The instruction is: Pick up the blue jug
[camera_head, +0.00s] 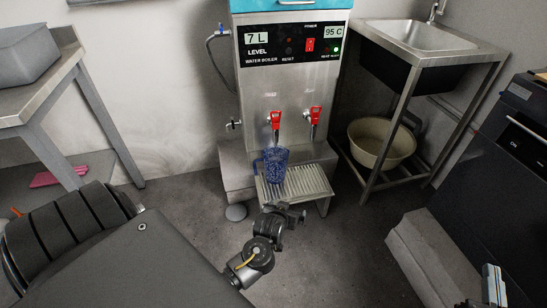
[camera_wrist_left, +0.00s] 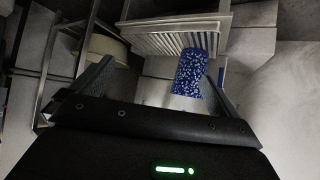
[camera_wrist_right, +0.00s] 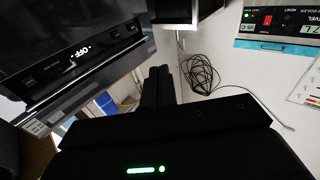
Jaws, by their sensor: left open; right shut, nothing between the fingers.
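The blue speckled jug (camera_head: 270,166) stands upright at the left end of the slatted drip tray (camera_head: 305,185), in front of the water boiler. My left gripper (camera_head: 284,214) is open and empty, in front of and below the jug in the head view. In the left wrist view the jug (camera_wrist_left: 188,72) shows beyond the open fingers, nearer the right-hand finger, which overlaps its edge. My right gripper (camera_wrist_right: 158,86) is shut and empty in the right wrist view, away from the jug.
The water boiler (camera_head: 288,90) has two red-handled taps (camera_head: 275,120) above the tray. A sink stand (camera_head: 415,60) with a beige basin (camera_head: 382,143) is at right. A metal table (camera_head: 50,90) is at left. A dark appliance (camera_head: 500,160) stands at far right. Floor between is clear.

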